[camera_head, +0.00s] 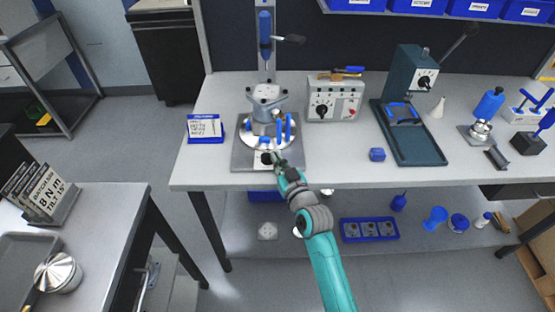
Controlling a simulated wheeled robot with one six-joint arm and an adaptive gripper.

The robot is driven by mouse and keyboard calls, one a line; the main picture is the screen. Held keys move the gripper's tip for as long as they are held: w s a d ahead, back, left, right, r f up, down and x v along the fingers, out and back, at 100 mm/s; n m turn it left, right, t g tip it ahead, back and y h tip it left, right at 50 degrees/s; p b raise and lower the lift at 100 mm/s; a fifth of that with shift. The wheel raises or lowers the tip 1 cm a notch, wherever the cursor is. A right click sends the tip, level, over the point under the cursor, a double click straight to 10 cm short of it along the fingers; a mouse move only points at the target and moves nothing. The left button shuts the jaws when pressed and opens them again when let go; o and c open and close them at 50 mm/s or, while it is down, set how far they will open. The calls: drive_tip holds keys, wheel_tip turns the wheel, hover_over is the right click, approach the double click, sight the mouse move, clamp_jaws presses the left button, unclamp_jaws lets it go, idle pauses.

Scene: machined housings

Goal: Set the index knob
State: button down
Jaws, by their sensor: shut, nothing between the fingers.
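A grey fixture plate (242,157) lies on the bench and carries a round table with a machined housing (266,97) and blue clamps (289,127). A small black knob (266,158) sits on a pale panel at the plate's front edge; it looks like the index knob. My gripper (275,160) is at the end of the teal arm, just right of that knob. It is shut and holds nothing. Whether the fingertips touch the knob cannot be told. The knob's pointer and markings are too small to read, and the gripper may partly cover its right side.
A blue-framed card (205,128) stands left of the fixture. A grey control box (335,100) with a black dial and a green press (407,130) stand to the right. Bench (335,165) is bare right of my gripper.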

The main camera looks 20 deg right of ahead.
drive_tip(key=shift+w+d, duration=0.3)
drive_tip(key=shift+d, duration=0.05)
drive_tip(key=shift+w+d, duration=0.1)
drive_tip(key=shift+w, duration=0.05)
drive_tip(key=shift+w+d, duration=0.25)
drive_tip(key=shift+w, duration=0.55)
idle(0.8)
drive_tip(key=shift+d, duration=0.1)
idle(0.7)
